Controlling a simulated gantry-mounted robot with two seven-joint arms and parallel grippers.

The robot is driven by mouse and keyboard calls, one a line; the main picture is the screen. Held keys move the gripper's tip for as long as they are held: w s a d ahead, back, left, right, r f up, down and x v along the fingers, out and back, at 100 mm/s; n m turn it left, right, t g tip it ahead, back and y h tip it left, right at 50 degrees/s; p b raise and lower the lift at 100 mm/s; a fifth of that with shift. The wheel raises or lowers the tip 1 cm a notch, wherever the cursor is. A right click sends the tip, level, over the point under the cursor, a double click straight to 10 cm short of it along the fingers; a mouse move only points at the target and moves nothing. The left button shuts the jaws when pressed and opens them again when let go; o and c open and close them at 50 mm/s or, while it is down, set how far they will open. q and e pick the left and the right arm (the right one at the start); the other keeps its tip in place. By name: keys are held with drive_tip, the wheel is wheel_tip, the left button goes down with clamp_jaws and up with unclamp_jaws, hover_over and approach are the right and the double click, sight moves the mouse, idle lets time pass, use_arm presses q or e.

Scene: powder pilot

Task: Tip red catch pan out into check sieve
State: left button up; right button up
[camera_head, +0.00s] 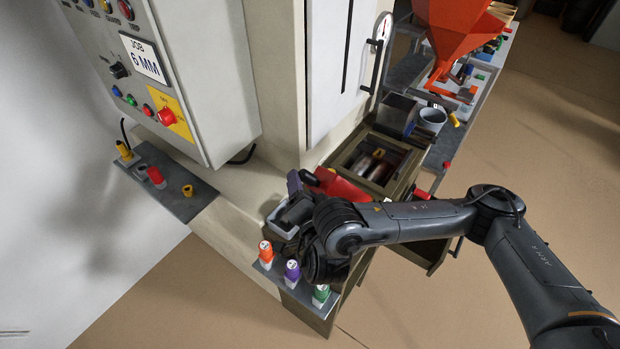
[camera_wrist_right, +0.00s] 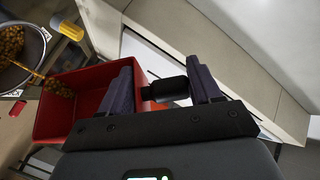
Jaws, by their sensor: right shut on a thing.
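The red catch pan (camera_head: 342,186) is at the machine's lower front in the head view, partly behind my right arm. In the right wrist view the red pan (camera_wrist_right: 62,122) is at left, with brown pellets at its far left corner. My right gripper (camera_wrist_right: 165,88) is shut on the pan's dark handle (camera_wrist_right: 170,89); it also shows in the head view (camera_head: 303,190). A round metal-rimmed sieve (camera_wrist_right: 43,58) with brown pellets lies beyond that corner. A thin line of pellets runs between pan and sieve. My left gripper is not in view.
Orange, purple and green-capped bottles (camera_head: 292,271) stand on a small shelf below my right gripper. An open square frame (camera_head: 345,157) lies behind the pan. An orange hopper (camera_head: 455,35) and a grey cup (camera_head: 432,118) are farther back. The control cabinet (camera_head: 190,75) is at left.

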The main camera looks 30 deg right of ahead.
drive_tip(key=shift+s+a+f+n+t, duration=0.3)
drive_tip(key=shift+a+f+n+t, duration=0.25)
drive_tip(key=shift+a, duration=0.2)
